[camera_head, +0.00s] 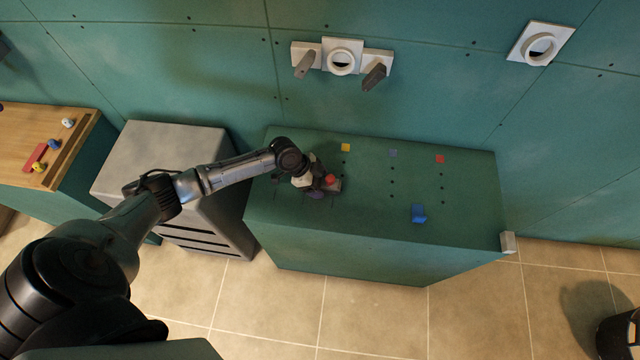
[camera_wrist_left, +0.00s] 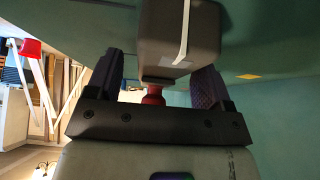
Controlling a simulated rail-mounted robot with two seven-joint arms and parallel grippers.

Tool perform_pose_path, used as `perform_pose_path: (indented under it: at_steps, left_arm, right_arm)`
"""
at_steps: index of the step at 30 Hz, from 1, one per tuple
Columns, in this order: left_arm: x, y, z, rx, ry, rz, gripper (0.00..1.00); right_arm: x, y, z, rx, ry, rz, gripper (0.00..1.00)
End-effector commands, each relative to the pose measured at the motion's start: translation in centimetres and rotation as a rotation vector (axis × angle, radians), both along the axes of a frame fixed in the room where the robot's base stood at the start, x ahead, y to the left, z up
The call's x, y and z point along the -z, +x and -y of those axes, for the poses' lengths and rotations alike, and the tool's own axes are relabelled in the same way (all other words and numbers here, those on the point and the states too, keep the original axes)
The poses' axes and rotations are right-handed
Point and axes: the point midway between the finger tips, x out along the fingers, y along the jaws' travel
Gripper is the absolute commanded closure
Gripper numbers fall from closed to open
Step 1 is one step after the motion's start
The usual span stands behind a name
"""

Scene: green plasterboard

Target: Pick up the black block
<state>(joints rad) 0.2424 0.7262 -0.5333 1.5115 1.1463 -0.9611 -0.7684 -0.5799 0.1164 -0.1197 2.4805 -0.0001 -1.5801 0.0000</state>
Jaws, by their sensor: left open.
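My left gripper (camera_head: 318,188) is low over the left part of the green counter (camera_head: 300,238). In the left wrist view its two purple-grey fingers (camera_wrist_left: 156,82) stand apart. A dark block (camera_wrist_left: 168,35) with a pale stripe shows just beyond and partly between them; I cannot tell if it touches either finger. A red knob-like part (camera_wrist_left: 153,95) shows below the block, between the fingers. In the head view a red piece (camera_head: 330,179) and a greyish block (camera_head: 336,187) show beside the gripper, which partly hides them. My right gripper is not in view.
Yellow (camera_head: 345,147), blue-grey (camera_head: 393,153) and red (camera_head: 440,159) squares lie along the back, with dark dots in front. A grey cabinet (camera_head: 165,155) stands left. White wall fixtures (camera_head: 342,57) are behind. The counter's right half is mostly clear.

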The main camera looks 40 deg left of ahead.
Motion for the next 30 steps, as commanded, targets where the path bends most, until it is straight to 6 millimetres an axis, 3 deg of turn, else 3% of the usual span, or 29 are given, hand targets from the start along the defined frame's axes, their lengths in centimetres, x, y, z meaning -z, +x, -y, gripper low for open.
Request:
perform_pose_path:
  at_steps: [6, 24, 30]
  left_arm:
    - [0.0, 0.02, 0.03, 0.001, 0.0, 0.0, 0.27]
    - [-0.01, -0.01, 0.03, 0.001, 0.0, 0.0, 0.84]
    - [-0.07, 0.03, 0.03, 0.001, -0.001, 0.001, 0.88]
  right_arm:
    - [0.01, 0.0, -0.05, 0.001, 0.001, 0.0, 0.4]
    - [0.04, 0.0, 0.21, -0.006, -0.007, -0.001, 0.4]
    - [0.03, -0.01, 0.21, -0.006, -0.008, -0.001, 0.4]
